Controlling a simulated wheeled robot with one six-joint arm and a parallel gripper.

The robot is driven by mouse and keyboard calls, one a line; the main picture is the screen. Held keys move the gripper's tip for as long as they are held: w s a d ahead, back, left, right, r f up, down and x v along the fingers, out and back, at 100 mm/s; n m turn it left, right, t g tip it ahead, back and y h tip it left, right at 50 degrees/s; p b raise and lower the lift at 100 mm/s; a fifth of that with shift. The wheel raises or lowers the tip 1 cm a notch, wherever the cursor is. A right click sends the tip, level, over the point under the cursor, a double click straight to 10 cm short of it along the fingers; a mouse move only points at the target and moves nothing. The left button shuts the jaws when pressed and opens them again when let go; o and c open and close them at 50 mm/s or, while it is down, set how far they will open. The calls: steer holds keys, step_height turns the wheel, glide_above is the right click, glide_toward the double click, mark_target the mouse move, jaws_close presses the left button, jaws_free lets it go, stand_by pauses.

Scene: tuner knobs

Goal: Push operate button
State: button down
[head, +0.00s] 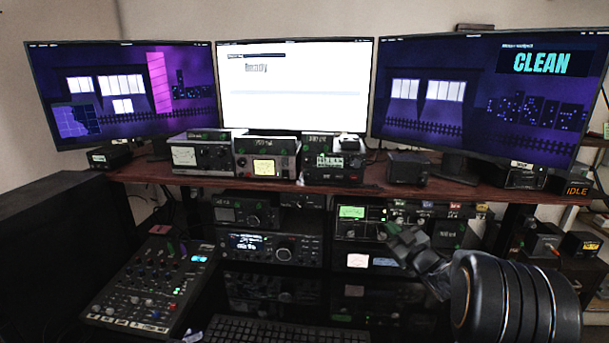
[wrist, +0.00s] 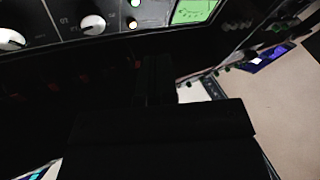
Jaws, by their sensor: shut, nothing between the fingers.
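No control that I can read as the operate button stands out; its label is too small or hidden. A black radio unit with a lit green screen (head: 352,212) sits on the shelf under the desk top. The same kind of green screen (wrist: 195,10) shows at the top of the wrist view, with white knobs (wrist: 93,25) and small round lit buttons (wrist: 132,24) to its left. My gripper (head: 395,236) is shut and empty, in front of the right-hand radio stack. In the wrist view my dark fingers (wrist: 160,80) point toward the dark panel below these controls. Contact cannot be told.
Three monitors stand at the back; the right monitor (head: 490,95) reads CLEAN. A small box display (head: 577,190) reads IDLE. A mixer (head: 155,285) and a keyboard (head: 270,330) lie at lower left and centre. Several radios line the wooden desk top (head: 440,187).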

steer(key=s+d+f+m+g+h+p, duration=0.1)
steer(key=s+d+f+m+g+h, duration=0.5)
steer(key=f+m+g+h, duration=0.3)
steer(key=s+a+r+g+y+p, duration=0.1)
steer(key=s+a+r+g+p, duration=0.2)
steer(key=s+a+r, duration=0.3)
steer(key=s+a+r+g+y+p, duration=0.1)
steer(key=s+a+r+g+p, duration=0.2)
steer(key=s+a, duration=1)
steer(key=s+r+p, duration=0.3)
steer(key=shift+s+a+y, duration=0.2)
steer(key=shift+s+y, duration=0.1)
steer(key=shift+s, duration=0.05)
steer(key=shift+r, duration=0.1)
